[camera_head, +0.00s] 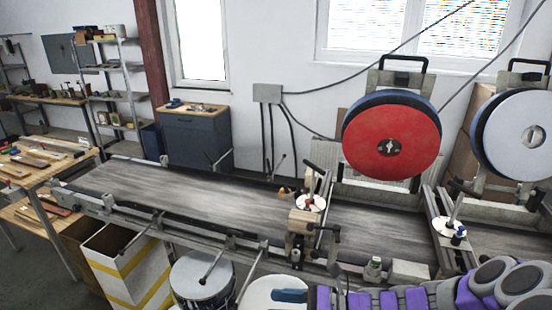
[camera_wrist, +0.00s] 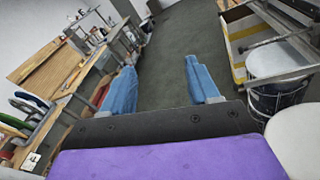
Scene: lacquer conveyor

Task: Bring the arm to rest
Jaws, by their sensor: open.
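My gripper (camera_wrist: 159,68) shows in the wrist view with its two blue fingers apart. Nothing is between them, only the dark floor beyond. In the head view my purple and grey arm lies low along the bottom right edge, and a blue finger of my gripper (camera_head: 289,296) shows at its left end, in front of the conveyor (camera_head: 165,190). The rest of the gripper is hard to make out there.
White drums (camera_head: 201,278) stand below the conveyor near my gripper. A yellow-striped box (camera_head: 125,262) stands further left. A wooden workbench (camera_wrist: 50,70) is on the left in the wrist view, with open floor (camera_wrist: 175,35) between. Red (camera_head: 390,143) and white discs stand behind the conveyor.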

